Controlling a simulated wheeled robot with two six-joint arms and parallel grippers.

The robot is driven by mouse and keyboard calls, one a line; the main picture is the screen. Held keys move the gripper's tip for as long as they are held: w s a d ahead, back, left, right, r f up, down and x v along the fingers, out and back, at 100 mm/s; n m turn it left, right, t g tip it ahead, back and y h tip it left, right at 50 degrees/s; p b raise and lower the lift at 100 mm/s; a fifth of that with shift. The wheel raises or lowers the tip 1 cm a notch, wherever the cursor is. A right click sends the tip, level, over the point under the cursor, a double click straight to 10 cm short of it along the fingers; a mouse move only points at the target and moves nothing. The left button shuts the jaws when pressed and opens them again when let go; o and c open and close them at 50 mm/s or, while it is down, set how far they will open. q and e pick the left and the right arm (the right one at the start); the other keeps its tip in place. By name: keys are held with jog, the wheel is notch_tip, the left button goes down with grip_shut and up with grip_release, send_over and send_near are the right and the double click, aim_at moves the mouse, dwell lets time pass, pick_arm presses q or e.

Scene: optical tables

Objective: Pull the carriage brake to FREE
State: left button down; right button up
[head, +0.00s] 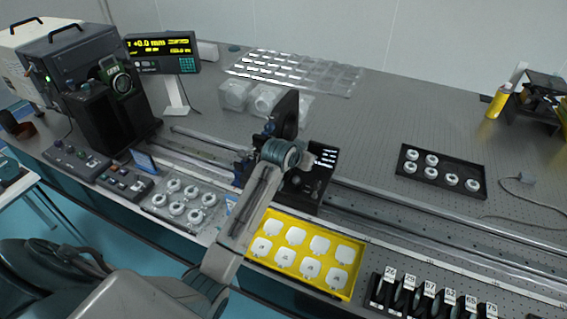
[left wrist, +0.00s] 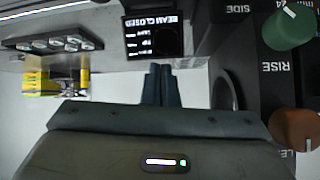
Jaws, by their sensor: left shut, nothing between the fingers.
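The black carriage (head: 318,160) stands on the long rail in the middle of the head view, with small white lettering on its plate. My left gripper (head: 290,158) reaches over it from the lower left and hides part of it. In the left wrist view the left fingers (left wrist: 162,84) are together with nothing between them. A black labelled body (left wrist: 270,85) stands close at the right of that view, with white words such as RISE and SIDE, a green knob (left wrist: 288,28) and a brown-orange knob (left wrist: 293,128). I cannot make out the brake lever or its FREE mark. My right gripper is not in view.
A yellow tray (head: 359,271) of white pieces lies in front of the carriage. A black tray (head: 440,184) with white rings is at right. Numbered black holders (head: 430,300) stand front right. A display (head: 160,50) and dark instrument (head: 85,65) stand left. The rail extends right.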

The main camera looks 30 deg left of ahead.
pick_arm(q)
jog(key=s+f+b+v, duration=0.1)
jog(key=f+b+v, duration=0.1)
jog(key=v, duration=1.4)
jog(key=shift+s+r+b, duration=0.3)
jog(key=shift+s+b, duration=0.3)
jog(key=shift+b, duration=0.2)
